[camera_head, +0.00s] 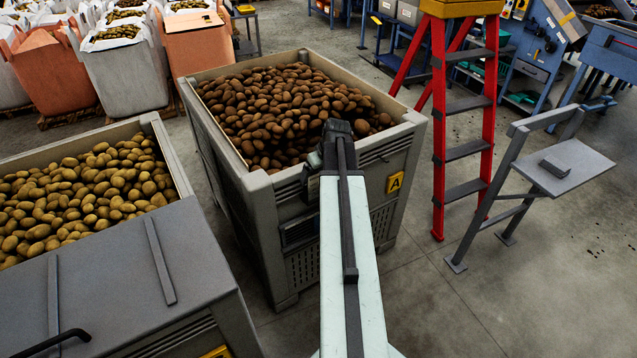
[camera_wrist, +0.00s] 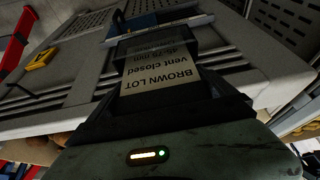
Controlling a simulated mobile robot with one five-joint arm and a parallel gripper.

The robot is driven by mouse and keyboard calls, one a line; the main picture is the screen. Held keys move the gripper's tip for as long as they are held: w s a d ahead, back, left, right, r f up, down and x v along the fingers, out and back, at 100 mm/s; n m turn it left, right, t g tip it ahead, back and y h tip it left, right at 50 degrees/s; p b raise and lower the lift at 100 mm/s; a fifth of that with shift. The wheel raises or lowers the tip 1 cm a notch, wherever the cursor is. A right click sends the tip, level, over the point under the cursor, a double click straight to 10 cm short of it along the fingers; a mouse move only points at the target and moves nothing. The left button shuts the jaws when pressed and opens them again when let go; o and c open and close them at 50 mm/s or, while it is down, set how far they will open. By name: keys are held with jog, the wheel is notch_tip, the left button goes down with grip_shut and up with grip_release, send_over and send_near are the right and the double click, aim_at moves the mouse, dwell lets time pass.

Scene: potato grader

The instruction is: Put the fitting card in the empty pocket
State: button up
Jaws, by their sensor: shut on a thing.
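The card (camera_wrist: 160,80) shows in the wrist view as a pale sheet with dark upside-down print, reading "BROWN LOT", "vent closed" and a fainter size line. My gripper (camera_wrist: 160,50) is shut on it, with dark finger parts around it. Beyond the card are a pale bar and a blue part (camera_wrist: 145,22) against a grey slotted crate wall; I cannot tell whether this is a pocket. In the head view my arm reaches to the near wall of the crate of brown potatoes (camera_head: 285,185). The arm hides the card and fingertips there.
A yellow plate marked A (camera_head: 395,182) is on that crate, right of my arm. A lidded crate of yellower potatoes (camera_head: 180,170) stands at left. A red ladder (camera_head: 486,110) and a grey stand (camera_head: 562,178) are at right. Floor is clear at lower right.

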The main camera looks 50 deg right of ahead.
jog(key=shift+f, duration=0.3)
jog(key=o, duration=1)
jog(key=shift+r, duration=0.1)
jog(key=shift+r+p, duration=0.3)
jog(key=shift+p, duration=0.15)
jog(key=p+v, duration=1)
jog(key=v, duration=0.1)
jog(key=shift+s+a+r+p, duration=0.1)
jog(key=shift+s+r+p, duration=0.15)
jog(key=shift+s+p, duration=0.1)
